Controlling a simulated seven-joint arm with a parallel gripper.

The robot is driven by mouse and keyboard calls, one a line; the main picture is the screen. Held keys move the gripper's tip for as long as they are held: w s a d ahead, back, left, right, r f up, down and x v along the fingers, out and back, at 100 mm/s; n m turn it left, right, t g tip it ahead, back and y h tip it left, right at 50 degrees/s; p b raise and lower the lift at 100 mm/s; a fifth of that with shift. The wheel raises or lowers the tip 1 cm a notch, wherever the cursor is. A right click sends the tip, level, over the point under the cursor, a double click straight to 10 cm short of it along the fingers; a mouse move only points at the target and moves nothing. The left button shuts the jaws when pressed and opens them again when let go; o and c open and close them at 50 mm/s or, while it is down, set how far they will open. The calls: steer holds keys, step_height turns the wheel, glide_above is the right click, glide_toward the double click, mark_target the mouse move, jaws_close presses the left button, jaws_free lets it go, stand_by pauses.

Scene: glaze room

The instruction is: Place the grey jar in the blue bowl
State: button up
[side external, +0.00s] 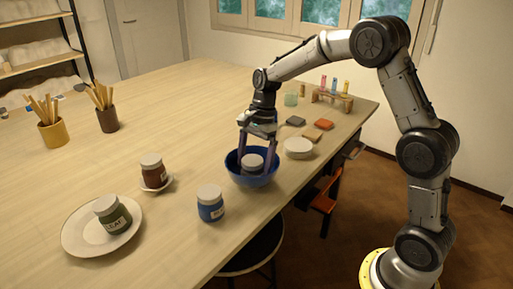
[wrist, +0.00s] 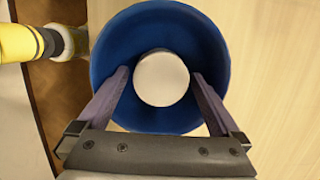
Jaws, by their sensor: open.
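The grey jar (side external: 252,164) stands inside the blue bowl (side external: 251,182), its pale lid up and its lower body hidden by the bowl's near wall. In the wrist view its round lid (wrist: 162,78) is near the middle of the bowl (wrist: 108,42), with blue showing all around it. My gripper (side external: 255,152) points down into the bowl. In the wrist view my gripper (wrist: 162,74) is open, with one finger on each side of the jar and a narrow gap showing between each fingertip and the lid.
A blue jar (side external: 210,205) stands left of the bowl. A white round dish (side external: 299,149) and tiles (side external: 325,124) are right of the bowl, near the table edge.

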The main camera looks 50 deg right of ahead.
steer(key=v, duration=1.1)
steer(key=s+a+r+n+t+h, duration=0.1)
steer(key=s+a+r+n, duration=0.1)
steer(key=s+r+n, duration=0.3)
steer(key=s+a+n+t+h, duration=0.1)
steer(key=s+a+n, duration=0.15)
steer(key=s, duration=0.55)
steer(key=s+f+n+t, duration=0.3)
steer(key=s+f+n, duration=0.2)
steer(key=s+n, duration=0.5)
steer(key=s, duration=0.3)
steer(key=shift+s+t+h, duration=0.3)
steer(key=shift+s, duration=0.05)
